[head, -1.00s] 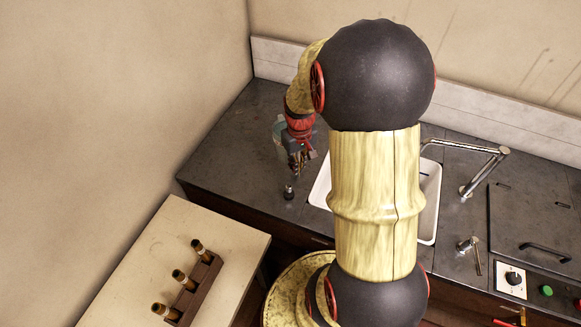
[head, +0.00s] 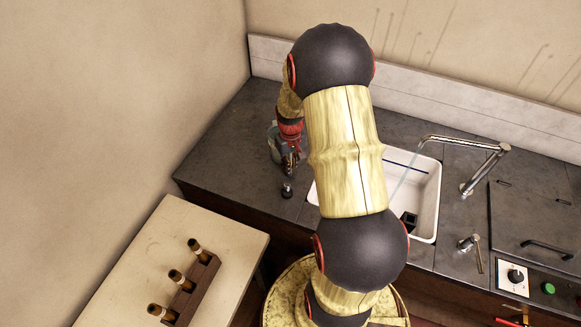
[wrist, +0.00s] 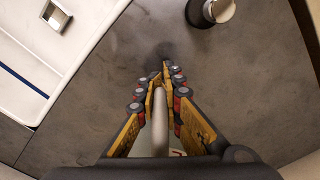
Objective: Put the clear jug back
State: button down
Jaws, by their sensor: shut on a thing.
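The clear jug (head: 272,137) shows as a pale, see-through patch beside my gripper (head: 290,165), over the left part of the dark counter. Most of it is hidden behind my gripper and wrist. In the wrist view my gripper (wrist: 160,85) is shut on the jug's pale upright handle (wrist: 160,125), with jointed fingers on both sides of it. The jug's body is mostly out of sight below the hand there. I cannot tell whether its base touches the counter.
A small dark knob-like fitting (head: 287,190) stands on the counter near my gripper. The white sink (head: 428,205) lies right, with a dark block (head: 409,220) inside and a thin bluish stream under the tap (head: 480,150). A pale side table (head: 225,245) holds a rack (head: 195,290).

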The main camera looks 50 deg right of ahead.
jog(key=c, duration=1.9)
grip_release()
jog(key=shift+r, duration=0.1)
notch_tip(320, 180, up, 12)
jog(key=shift+a+f+p, duration=0.1)
jog(key=shift+p, duration=0.7)
jog(key=s+a+r+n+t, duration=0.2)
jog(key=a+r, duration=1.3)
jog(key=s+a+r+t, duration=0.1)
jog(key=s+a+r, duration=0.1)
jog(key=s+a, duration=0.1)
jog(key=s+a+r+n+t, duration=0.1)
jog(key=s+a+r, duration=0.1)
jog(key=s+a, duration=0.2)
jog(key=s+a+r+t, duration=0.1)
jog(key=s+a+r, duration=0.1)
jog(key=s+a, duration=0.2)
jog(key=shift+s+a+r+n, duration=0.1)
jog(key=shift+a+r+n, duration=0.1)
jog(key=shift+a, duration=0.25)
jog(key=shift+s+a+r+n, duration=0.1)
jog(key=shift+a+r+n, duration=0.1)
jog(key=shift+a, duration=0.2)
jog(key=shift+f, duration=0.1)
